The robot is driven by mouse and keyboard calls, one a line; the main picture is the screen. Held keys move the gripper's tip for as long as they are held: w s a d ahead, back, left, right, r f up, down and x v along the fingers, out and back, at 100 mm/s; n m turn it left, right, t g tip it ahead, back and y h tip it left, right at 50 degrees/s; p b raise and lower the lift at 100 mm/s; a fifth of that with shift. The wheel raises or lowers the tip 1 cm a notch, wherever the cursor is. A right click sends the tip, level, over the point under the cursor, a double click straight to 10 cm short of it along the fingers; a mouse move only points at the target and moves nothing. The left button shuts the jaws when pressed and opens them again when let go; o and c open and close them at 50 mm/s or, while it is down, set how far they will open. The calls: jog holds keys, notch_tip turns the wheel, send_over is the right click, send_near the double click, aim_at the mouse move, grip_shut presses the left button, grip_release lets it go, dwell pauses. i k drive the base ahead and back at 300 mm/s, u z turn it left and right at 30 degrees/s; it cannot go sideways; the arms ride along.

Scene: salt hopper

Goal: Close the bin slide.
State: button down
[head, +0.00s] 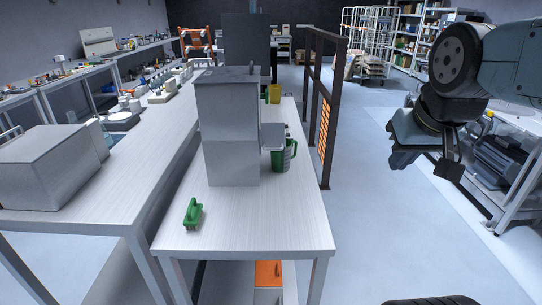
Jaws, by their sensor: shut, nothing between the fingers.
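The tall grey salt hopper (228,130) stands upright on a light grey bench (240,232). A pale grey plate or block (272,135) sticks out from its right side; it may be the bin slide, but I cannot tell for certain. A green jug (285,155) stands just below and beside this plate, partly hidden by it. My gripper (428,166) is in the upper right, well to the right of the hopper and above the floor. It is shut, empty and touching nothing.
A dark post frame with an orange grille (324,125) stands between the bench and my gripper. A cart with dark machines (500,160) is at the right. Floor between them is clear.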

aim_at(273, 134)
jog(key=u, duration=1.8)
jog(key=k, duration=1)
jog(key=z, duration=1.7)
jog(key=i, duration=1)
jog(key=u, duration=0.05)
